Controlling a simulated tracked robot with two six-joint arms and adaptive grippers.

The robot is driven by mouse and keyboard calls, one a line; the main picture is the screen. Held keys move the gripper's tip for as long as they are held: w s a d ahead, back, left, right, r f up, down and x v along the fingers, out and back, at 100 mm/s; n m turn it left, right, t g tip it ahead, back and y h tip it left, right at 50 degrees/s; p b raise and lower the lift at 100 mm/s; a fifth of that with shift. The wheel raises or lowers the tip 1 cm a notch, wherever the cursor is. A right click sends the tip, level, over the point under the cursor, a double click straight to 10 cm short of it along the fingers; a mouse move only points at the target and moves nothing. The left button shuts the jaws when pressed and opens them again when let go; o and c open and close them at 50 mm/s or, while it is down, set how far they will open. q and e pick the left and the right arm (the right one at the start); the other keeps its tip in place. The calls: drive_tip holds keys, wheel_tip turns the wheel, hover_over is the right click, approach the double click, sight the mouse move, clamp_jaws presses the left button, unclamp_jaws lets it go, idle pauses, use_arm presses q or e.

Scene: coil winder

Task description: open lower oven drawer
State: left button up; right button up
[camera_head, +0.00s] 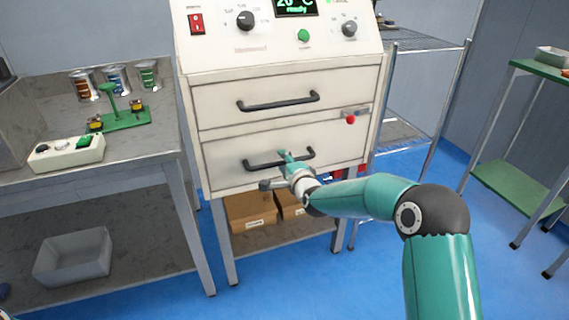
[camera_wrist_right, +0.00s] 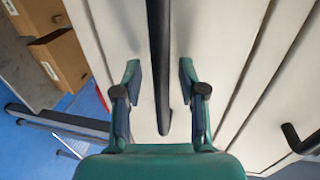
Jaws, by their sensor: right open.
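The oven (camera_head: 280,45) is a white cabinet with two drawers, both looking shut. The lower drawer (camera_head: 230,155) has a black bar handle (camera_head: 262,164). My right gripper (camera_head: 275,168) is at this handle, in front of the lower drawer. In the right wrist view the open fingers (camera_wrist_right: 160,85) stand on either side of the black handle (camera_wrist_right: 158,45), with a gap on both sides. The handle's end lies between them. The upper drawer (camera_head: 225,112) has its own black handle (camera_head: 278,104). My left gripper is not in view.
Cardboard boxes (camera_head: 250,210) lie on the shelf below the oven. A grey workbench (camera_head: 150,140) stands close on the left and a wire shelf (camera_head: 425,42) on the right. Blue floor is open in front.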

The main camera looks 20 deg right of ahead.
drive_tip(key=shift+w, duration=0.1)
clamp_jaws()
drive_tip(key=shift+f, duration=0.15)
idle(0.3)
